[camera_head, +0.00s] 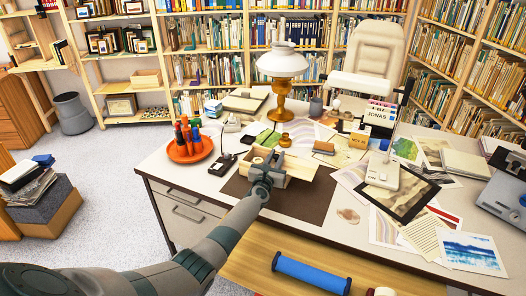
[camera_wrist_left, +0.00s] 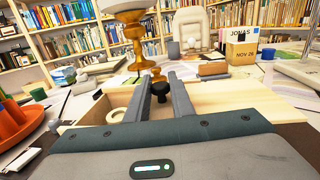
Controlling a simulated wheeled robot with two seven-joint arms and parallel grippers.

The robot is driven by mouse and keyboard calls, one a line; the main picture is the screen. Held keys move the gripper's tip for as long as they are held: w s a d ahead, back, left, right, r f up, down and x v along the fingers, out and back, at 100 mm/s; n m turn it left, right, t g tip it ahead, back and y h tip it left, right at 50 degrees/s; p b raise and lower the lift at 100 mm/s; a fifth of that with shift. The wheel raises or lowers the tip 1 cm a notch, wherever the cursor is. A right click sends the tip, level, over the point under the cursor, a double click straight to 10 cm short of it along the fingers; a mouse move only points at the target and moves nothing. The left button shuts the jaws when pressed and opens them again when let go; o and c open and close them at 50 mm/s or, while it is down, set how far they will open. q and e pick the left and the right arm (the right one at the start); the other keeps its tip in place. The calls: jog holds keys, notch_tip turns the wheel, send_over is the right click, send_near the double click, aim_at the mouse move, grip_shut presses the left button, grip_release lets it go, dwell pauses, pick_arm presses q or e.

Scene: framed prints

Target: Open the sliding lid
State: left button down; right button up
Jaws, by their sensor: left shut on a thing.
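A small light-wood box (camera_head: 250,158) stands on a dark brown mat (camera_head: 305,200) on the white desk. Its pale lid (camera_wrist_left: 225,101) reaches to the right, and the box is partly uncovered on the left. A round cream-coloured ring (camera_wrist_left: 116,116) shows in that opening. A black knob (camera_wrist_left: 159,89) stands on the lid between my left gripper's fingers. My left gripper (camera_wrist_left: 163,88) is shut on the knob; in the head view the gripper (camera_head: 266,163) is above the box and hides part of it. My right gripper is not in view.
A brass lamp (camera_head: 282,85) with a white shade stands behind the box. An orange pen holder (camera_head: 190,150) and a black phone-like device (camera_head: 222,164) are to the left. Prints and a dark frame (camera_head: 398,190) cover the right side. The mat's front is clear.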

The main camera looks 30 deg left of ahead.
aim_at(288, 166)
pick_arm(q)
jog(key=d, duration=0.5)
jog(key=shift+w, duration=0.2)
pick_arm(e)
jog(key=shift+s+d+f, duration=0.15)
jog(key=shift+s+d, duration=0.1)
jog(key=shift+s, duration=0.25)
pick_arm(q)
jog(key=c, duration=1.6)
grip_release()
jog(key=shift+o, duration=0.2)
jog(key=shift+s, duration=0.15)
